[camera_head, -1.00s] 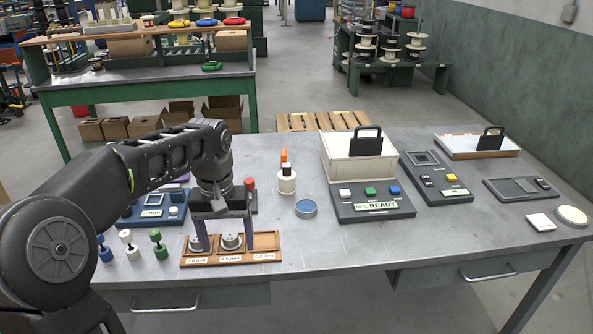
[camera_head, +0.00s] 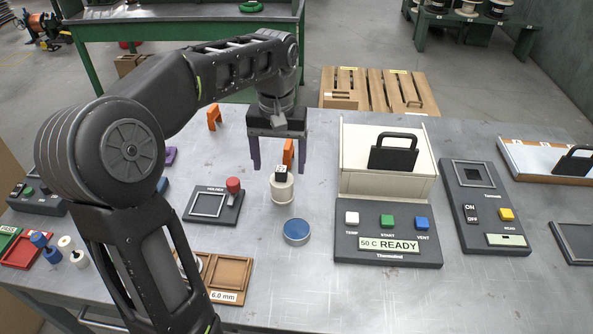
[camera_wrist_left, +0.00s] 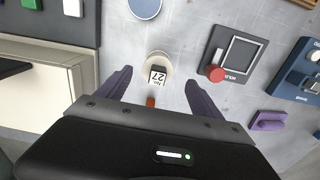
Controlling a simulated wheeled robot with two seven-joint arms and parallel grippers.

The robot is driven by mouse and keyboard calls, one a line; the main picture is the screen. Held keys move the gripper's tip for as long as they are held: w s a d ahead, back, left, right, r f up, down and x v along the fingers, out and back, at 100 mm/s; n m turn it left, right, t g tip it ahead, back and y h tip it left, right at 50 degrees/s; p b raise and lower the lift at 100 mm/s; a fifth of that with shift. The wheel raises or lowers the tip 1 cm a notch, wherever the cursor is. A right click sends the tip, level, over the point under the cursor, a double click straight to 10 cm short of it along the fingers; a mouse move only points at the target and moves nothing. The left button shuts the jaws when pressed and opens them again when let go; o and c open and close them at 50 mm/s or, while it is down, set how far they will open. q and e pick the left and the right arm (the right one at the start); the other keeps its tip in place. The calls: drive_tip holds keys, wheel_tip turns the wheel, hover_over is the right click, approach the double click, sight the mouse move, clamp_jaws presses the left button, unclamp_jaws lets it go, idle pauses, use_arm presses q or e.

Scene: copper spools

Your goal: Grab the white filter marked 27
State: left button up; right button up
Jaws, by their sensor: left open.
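The white filter (camera_head: 283,192) is a short white cylinder with a dark top piece, standing upright on the grey bench. In the left wrist view the filter (camera_wrist_left: 158,62) shows a tag reading 27. My left gripper (camera_head: 279,168) is open and empty, pointing down over the filter. In the left wrist view my left gripper's fingers (camera_wrist_left: 160,76) lie on either side of the filter, with gaps on both sides. I cannot tell the exact height of the fingertips above it. My right gripper is in neither view.
A blue-topped round tin (camera_head: 297,232) stands in front of the filter. An orange piece (camera_head: 289,153) stands close behind it. A holder panel with a red knob (camera_head: 233,186) is to the left, and the Thermobed box (camera_head: 388,232) to the right. A wooden tray (camera_head: 232,275) lies in front.

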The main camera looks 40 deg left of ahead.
sight(282, 185)
use_arm(q)
drive_tip(key=shift+w, duration=0.1)
drive_tip(key=shift+f, duration=1.3)
drive_tip(key=shift+d+f, duration=0.15)
drive_tip(key=shift+f, duration=2.45)
drive_tip(key=c, duration=1.5)
